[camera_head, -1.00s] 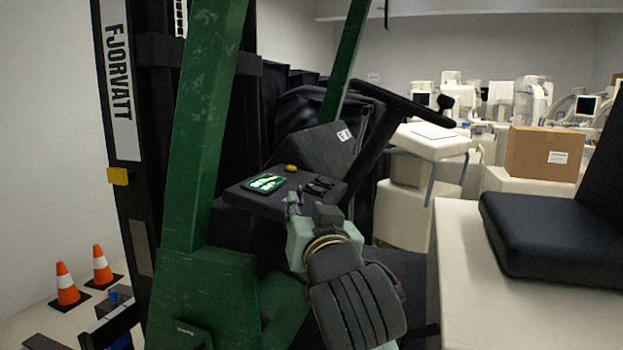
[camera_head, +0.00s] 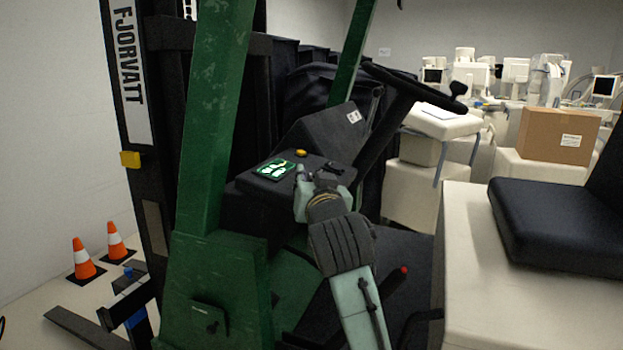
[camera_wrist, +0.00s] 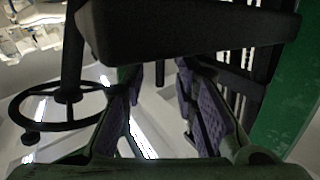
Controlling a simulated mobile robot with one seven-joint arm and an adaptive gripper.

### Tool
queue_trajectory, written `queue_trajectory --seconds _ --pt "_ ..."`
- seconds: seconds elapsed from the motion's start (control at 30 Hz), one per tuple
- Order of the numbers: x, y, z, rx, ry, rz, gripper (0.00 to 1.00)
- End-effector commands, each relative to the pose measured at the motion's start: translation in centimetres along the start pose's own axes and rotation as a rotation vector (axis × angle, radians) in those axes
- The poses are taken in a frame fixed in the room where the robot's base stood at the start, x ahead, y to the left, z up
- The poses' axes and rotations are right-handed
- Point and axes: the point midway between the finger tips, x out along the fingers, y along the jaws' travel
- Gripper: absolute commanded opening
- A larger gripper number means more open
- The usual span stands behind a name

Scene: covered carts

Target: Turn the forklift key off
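The forklift's dark console (camera_head: 322,163) carries a lit green display (camera_head: 273,169) and a yellow button (camera_head: 301,153). My gripper (camera_head: 313,180) is at the console's near right edge, just right of the display. It hides part of the console top. In the wrist view my gripper (camera_wrist: 160,95) has its two purple-padded fingers apart, with nothing seen between them. The dark console block (camera_wrist: 190,32) lies across the top of that view, just beyond the fingertips. I cannot make out the key in either view.
The steering wheel (camera_head: 412,90) is beyond the console to the right. A green post (camera_head: 212,120) stands left of my gripper. A black seat (camera_head: 553,225) on a pale base is at the right. Two orange cones (camera_head: 83,259) stand on the floor at the left.

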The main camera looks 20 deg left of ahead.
Motion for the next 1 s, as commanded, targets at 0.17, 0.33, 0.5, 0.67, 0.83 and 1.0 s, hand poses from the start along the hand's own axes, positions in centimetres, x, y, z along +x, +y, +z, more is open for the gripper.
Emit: queue_trajectory --seconds 0.17,0.33,0.5,0.67,0.83,1.0 --pt "-0.02 0.00 0.02 0.000 0.000 0.000 0.24" --pt "-0.03 0.01 0.01 0.000 0.000 0.000 0.13" --pt "-0.04 0.01 0.00 0.000 0.000 0.000 0.01" --pt "-0.04 0.00 0.00 0.000 0.000 0.000 0.00" --pt "-0.05 0.01 -0.01 0.000 0.000 0.000 0.00" --pt "-0.05 0.06 0.00 0.000 0.001 -0.006 0.00"
